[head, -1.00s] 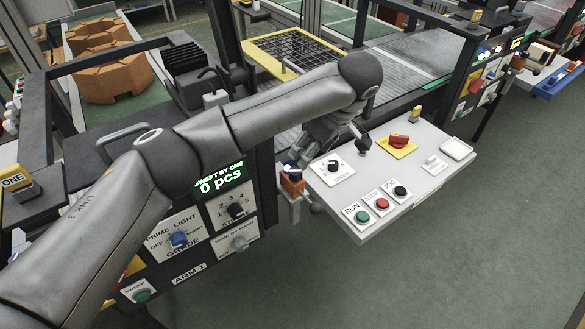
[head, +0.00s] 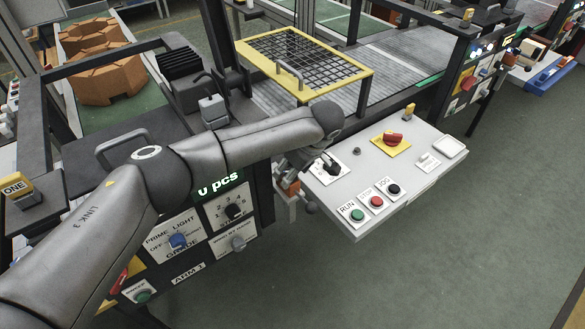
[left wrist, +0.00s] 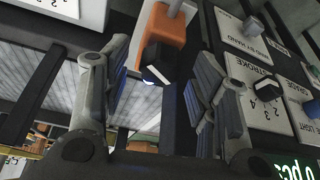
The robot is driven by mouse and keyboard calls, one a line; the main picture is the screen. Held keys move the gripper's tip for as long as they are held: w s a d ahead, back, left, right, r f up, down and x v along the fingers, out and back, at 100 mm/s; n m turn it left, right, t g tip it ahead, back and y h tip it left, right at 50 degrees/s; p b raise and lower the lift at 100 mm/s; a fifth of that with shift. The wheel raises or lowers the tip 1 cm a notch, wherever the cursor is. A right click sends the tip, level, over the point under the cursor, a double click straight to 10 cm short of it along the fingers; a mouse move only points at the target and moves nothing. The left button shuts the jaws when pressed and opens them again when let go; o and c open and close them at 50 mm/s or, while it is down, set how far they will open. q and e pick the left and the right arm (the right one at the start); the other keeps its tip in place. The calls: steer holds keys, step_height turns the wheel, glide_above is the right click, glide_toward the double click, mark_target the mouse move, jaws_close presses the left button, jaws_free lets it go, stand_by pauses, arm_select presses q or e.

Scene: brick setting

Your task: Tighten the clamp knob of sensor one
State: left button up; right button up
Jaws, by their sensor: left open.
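An orange sensor block (left wrist: 168,28) with a black knob (left wrist: 156,66) shows at the top middle of the left wrist view. In the head view the orange block (head: 291,187) sits at the left edge of the grey control desk, partly hidden by my gripper. I cannot read a label on it. My left gripper (head: 305,165) points down over this place. In the left wrist view its fingers (left wrist: 160,78) are open, one on each side of the knob in the picture, with gaps to both. I cannot tell how far the knob lies beyond the fingertips.
The control desk (head: 415,187) with run, stop and jog buttons lies right of the gripper. A black panel (head: 205,245) with knobs stands to the left. A yellow-framed mesh guard (head: 345,66) is behind. Open green floor (head: 480,245) lies at the right.

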arm_select(q)
steer(key=c, duration=1)
steer(key=shift+r+m+p, duration=0.15)
steer(key=shift+m+p, duration=0.45)
steer(key=shift+p, duration=0.4)
steer(key=m+h+p, duration=0.1)
steer(key=m+p, duration=0.1)
steer(key=m+t+h+p, duration=0.1)
steer(key=m+p, duration=0.2)
steer(key=shift+s+a, duration=0.15)
steer(key=m+h+p, duration=0.1)
steer(key=m+p, duration=0.1)
steer(key=shift+m, duration=0.4)
steer(key=m+h+p, duration=0.1)
steer(key=m, duration=0.1)
steer(key=shift+a+m, duration=0.1)
steer(key=shift+m, duration=0.2)
steer(key=shift+m+h+p, duration=0.5)
steer(key=shift+m, duration=0.7)
steer(key=shift+a+m+g+h, duration=0.1)
steer(key=shift+m+g+h, duration=0.25)
steer(key=shift+m, duration=0.85)
steer(key=shift+f, duration=0.2)
